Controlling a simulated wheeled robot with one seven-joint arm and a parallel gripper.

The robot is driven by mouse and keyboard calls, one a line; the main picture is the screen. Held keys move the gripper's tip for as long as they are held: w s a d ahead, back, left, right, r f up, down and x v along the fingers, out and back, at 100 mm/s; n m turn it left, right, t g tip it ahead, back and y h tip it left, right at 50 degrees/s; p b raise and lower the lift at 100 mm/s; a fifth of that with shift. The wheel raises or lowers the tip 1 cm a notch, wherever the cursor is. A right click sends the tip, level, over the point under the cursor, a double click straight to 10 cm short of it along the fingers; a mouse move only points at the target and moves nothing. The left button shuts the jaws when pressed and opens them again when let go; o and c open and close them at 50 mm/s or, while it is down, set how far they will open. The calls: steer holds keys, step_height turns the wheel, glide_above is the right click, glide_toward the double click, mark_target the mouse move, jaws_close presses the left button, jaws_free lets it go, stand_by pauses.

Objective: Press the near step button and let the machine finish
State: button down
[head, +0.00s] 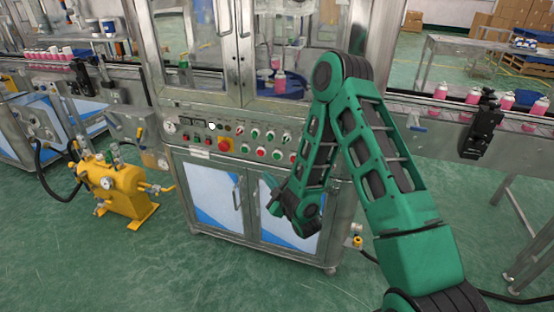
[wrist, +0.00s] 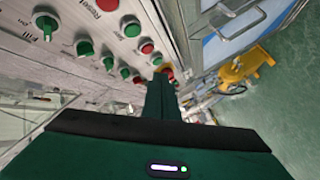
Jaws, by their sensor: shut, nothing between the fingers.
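The control panel (head: 200,131) runs across the machine's front below the glass doors, with green and red buttons and knobs. In the wrist view the panel shows close at upper left, with a red button (wrist: 108,4) by the word "Reset" and a green button (wrist: 131,27). My gripper (head: 270,205) is shut and empty, in front of the cabinet doors below the panel; its fingers also show in the wrist view (wrist: 162,82).
A yellow pump unit (head: 117,190) stands on the floor to the left. A conveyor with pink cans (head: 441,91) runs at right. The cabinet doors (head: 212,193) under the panel are closed. A red emergency knob on a yellow plate (head: 225,145) sits mid-panel.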

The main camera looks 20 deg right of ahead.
mark_target(277, 156)
steer(key=w+d, duration=0.5)
steer(key=w, duration=0.2)
stand_by(0.5)
